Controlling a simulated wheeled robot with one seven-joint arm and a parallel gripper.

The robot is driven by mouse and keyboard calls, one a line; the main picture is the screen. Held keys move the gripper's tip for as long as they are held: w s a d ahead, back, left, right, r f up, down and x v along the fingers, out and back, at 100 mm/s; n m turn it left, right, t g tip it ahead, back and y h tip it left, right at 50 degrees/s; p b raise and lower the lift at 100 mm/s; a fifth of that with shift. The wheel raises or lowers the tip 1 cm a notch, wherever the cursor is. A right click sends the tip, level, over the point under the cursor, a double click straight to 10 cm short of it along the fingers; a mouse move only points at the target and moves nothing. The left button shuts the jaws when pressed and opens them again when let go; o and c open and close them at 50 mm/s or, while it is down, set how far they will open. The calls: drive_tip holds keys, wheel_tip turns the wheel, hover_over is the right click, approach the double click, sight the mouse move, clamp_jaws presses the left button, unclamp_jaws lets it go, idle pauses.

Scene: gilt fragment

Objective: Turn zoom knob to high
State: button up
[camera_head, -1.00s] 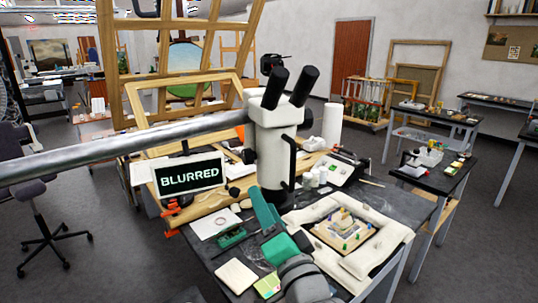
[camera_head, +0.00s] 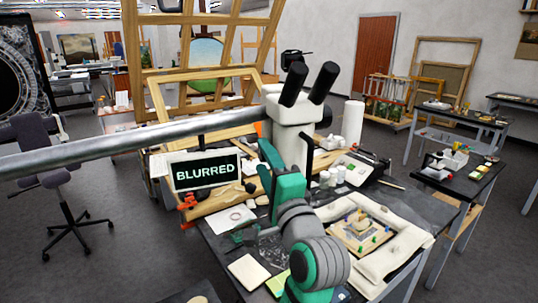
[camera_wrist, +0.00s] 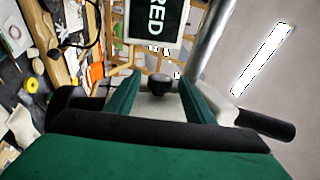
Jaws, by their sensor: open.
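The white microscope (camera_head: 292,135) with two black eyepieces stands over the work table on its silver boom. A dark round knob (camera_wrist: 158,84) sits on the white microscope body in the wrist view. I take it for the zoom knob, though no marking is readable. My gripper (camera_head: 266,155) is raised beside the left side of the microscope body. In the wrist view my gripper (camera_wrist: 158,90) is open, with one green finger on each side of the knob. I cannot tell whether either finger touches it. A screen (camera_head: 205,169) left of the microscope reads "BLURRED".
The silver boom (camera_head: 130,146) crosses left of the microscope. A wooden easel frame (camera_head: 190,95) stands behind. On the table (camera_head: 222,240), a cushioned cloth pad (camera_head: 402,237) holds an ornate fragment (camera_head: 360,233). Small jars (camera_head: 332,176) stand right of the microscope.

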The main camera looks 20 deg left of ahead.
drive_tip(key=shift+x, duration=1.05)
drive_tip(key=shift+w+r, duration=0.15)
drive_tip(key=shift+w, duration=0.3)
